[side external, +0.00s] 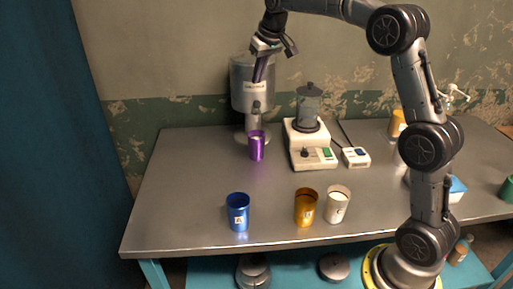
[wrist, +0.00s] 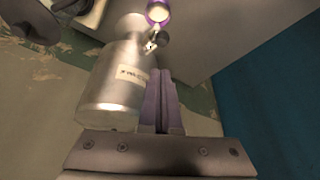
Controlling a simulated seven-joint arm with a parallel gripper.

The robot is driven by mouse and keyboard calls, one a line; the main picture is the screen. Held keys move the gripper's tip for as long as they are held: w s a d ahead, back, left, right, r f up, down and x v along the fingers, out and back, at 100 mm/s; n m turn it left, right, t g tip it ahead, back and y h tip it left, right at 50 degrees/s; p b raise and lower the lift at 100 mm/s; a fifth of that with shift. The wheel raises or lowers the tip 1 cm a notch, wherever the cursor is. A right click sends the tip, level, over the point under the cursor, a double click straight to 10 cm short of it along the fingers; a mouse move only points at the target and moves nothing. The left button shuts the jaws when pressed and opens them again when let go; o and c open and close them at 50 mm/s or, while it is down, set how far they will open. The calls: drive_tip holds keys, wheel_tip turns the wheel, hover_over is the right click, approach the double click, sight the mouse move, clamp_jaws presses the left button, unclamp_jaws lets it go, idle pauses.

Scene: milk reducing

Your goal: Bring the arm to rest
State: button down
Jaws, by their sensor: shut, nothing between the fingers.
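My gripper (side external: 260,76) is raised at the back of the table, in front of the upper part of a metal dispenser tank (side external: 243,97). Its two purple fingers point down and hold nothing. In the wrist view my gripper (wrist: 161,74) shows its fingers side by side and closed, with the labelled tank (wrist: 110,92) to their left. A purple cup (side external: 257,146) stands on the table below the tank's tap. The cup also shows at the top of the wrist view (wrist: 158,12), with pale content inside.
A hotplate device (side external: 312,157) with a glass vessel (side external: 309,108) stands right of the tank. Blue (side external: 238,212), orange (side external: 306,207) and white (side external: 338,205) cups stand near the front edge. A yellow cup (side external: 397,122) is at the back right. The table's left part is clear.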

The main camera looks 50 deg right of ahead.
drive_tip(key=shift+r, duration=0.15)
drive_tip(key=s+a+r+n+t, duration=0.1)
drive_tip(key=s+a+r+t, duration=0.1)
drive_tip(key=s+a+r, duration=0.5)
drive_tip(key=s+a+r+n, duration=0.15)
drive_tip(key=s+a, duration=0.25)
drive_tip(key=s, duration=0.7)
drive_tip(key=s+a+f+y, duration=0.1)
drive_tip(key=s+a+f, duration=0.2)
drive_tip(key=s+f, duration=1.2)
drive_tip(key=s, duration=0.3)
drive_tip(key=shift+a+f+g, duration=0.2)
drive_tip(key=shift+f+g, duration=0.1)
drive_tip(key=shift+g, duration=0.1)
drive_tip(key=shift+s+n, duration=0.1)
drive_tip(key=shift+n, duration=0.15)
